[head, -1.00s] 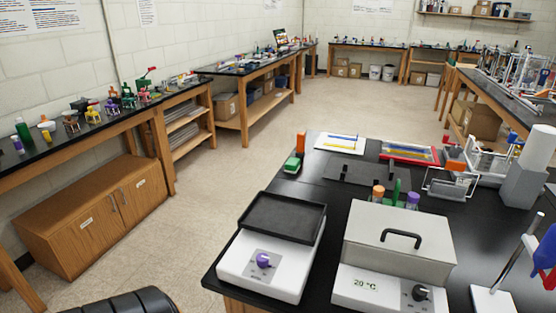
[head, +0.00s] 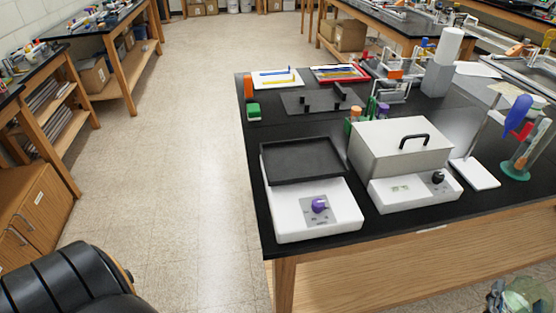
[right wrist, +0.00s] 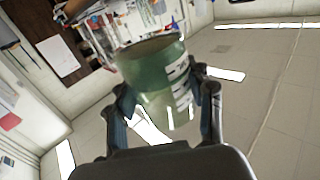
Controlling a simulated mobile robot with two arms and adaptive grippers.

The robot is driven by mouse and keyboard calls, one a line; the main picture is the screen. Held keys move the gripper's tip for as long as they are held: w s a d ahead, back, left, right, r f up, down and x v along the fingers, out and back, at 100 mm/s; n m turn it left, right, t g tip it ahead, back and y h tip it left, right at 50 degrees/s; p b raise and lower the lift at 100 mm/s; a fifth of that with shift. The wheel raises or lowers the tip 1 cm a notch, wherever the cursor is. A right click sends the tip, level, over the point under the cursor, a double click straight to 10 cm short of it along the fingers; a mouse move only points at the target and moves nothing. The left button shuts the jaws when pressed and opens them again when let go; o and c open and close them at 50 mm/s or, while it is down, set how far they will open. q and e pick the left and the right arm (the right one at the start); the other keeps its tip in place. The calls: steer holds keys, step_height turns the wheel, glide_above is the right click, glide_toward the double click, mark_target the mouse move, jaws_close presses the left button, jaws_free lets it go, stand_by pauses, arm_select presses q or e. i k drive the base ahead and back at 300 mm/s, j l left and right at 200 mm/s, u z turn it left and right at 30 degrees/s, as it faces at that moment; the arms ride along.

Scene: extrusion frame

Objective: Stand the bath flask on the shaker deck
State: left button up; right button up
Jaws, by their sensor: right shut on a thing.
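The shaker (head: 335,222) is a white unit with a purple knob, at the front left of the black bench. Its deck (head: 302,160) is a shallow black tray that looks empty. In the head view the flask (head: 532,294) and right gripper (head: 497,296) show partly at the bottom right corner, in front of the bench and apart from the deck. My left gripper is out of view.
Right of the shaker stands a lidded grey bath (head: 400,146) with a black handle. Orange, green and purple-topped tubes stand behind it. Open floor lies left of the bench.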

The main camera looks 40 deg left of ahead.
mark_target(291, 161)
steer(key=j+z, duration=0.1)
steer(key=j, duration=0.3)
steer(key=k+j+z, duration=0.15)
steer(key=j, duration=0.25)
steer(key=j+z, duration=0.1)
steer(key=j, duration=0.3)
steer(key=k+j+z, duration=0.15)
steer(key=j, duration=0.25)
steer(key=k+j+z, duration=0.1)
steer(key=j, duration=0.3)
steer(key=k+j+z, duration=0.15)
steer(key=j, duration=0.2)
steer(key=j+z, duration=0.2)
steer(key=j, duration=1.55)
steer(key=i+j, duration=0.1)
steer(key=i, duration=0.2)
